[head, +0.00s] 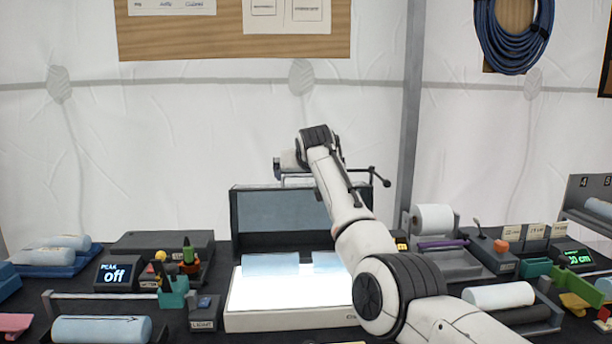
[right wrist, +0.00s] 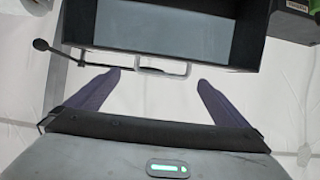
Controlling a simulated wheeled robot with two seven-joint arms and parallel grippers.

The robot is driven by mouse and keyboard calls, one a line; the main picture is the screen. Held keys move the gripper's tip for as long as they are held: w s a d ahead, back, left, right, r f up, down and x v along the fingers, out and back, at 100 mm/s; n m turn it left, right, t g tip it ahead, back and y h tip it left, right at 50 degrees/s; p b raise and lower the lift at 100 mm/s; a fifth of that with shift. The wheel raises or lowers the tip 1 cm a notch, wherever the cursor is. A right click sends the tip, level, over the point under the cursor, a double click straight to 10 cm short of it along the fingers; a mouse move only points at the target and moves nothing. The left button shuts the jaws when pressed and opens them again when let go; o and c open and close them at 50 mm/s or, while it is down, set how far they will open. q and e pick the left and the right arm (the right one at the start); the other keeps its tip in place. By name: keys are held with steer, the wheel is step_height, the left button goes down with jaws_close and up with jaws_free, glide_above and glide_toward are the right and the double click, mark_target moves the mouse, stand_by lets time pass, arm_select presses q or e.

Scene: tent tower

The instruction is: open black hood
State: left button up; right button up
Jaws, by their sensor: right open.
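The black hood (head: 241,215) stands raised at the back of a lit white box, its grey inner panel facing me. In the right wrist view the hood (right wrist: 245,40) fills the top, with a pale handle (right wrist: 163,73) on its near edge. My right gripper (head: 288,172) is above the hood's top edge in the head view, its fingertips hard to make out there. In the right wrist view my right gripper (right wrist: 160,78) is open, its dark fingers apart on either side of the handle. I see no grip on the handle. My left gripper is out of view.
The white box (head: 290,320) glows below the hood, with pale sheets on it. A "Peak off" display (head: 115,273) and a light switch (head: 204,314) stand left. A paper roll (head: 432,220) stands right. A grey post (head: 410,110) rises behind.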

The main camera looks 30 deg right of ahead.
steer(key=b+v, duration=0.3)
steer(key=v, duration=0.7)
steer(key=shift+s+r+b, duration=0.2)
steer(key=shift+r+b, duration=0.05)
steer(key=shift+b, duration=0.1)
steer(key=shift+c, duration=0.4)
